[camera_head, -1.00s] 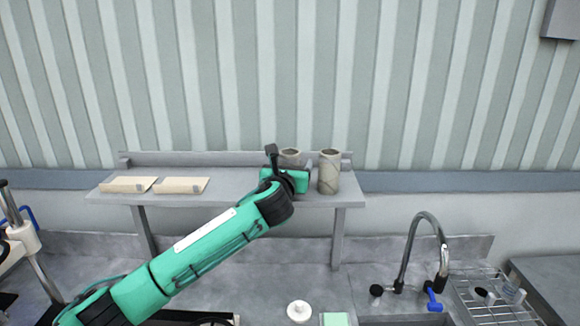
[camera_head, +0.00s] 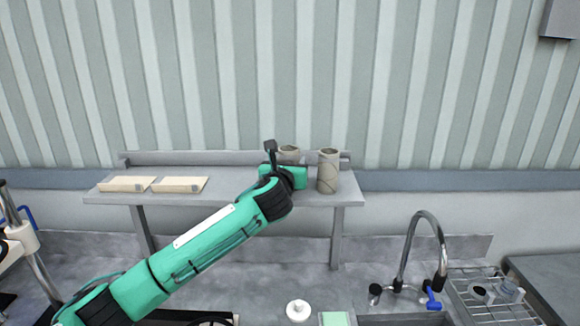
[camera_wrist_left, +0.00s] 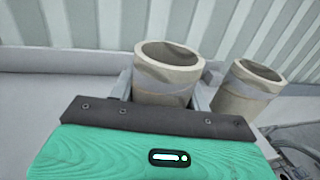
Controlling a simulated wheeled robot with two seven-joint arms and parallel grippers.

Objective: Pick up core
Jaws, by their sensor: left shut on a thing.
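Two hollow grey-brown cardboard cores stand upright on the grey shelf (camera_head: 225,198). The left core (camera_head: 289,151) is mostly hidden behind my left gripper in the head view. In the left wrist view this core (camera_wrist_left: 166,75) sits between the two grey fingers, its open top facing up. My left gripper (camera_wrist_left: 165,98) is shut on it, one finger on each side. The core appears still at shelf height. The other core (camera_head: 328,172) stands just to the right, apart from the gripper; it also shows in the wrist view (camera_wrist_left: 245,92). My right gripper is not in view.
Two tan flat pieces (camera_head: 126,184) lie on the shelf's left part. A low back ledge (camera_head: 220,158) runs behind the cores, before a striped wall. Below are a faucet (camera_head: 410,250), a wire rack (camera_head: 490,300) and a white round object (camera_head: 298,310).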

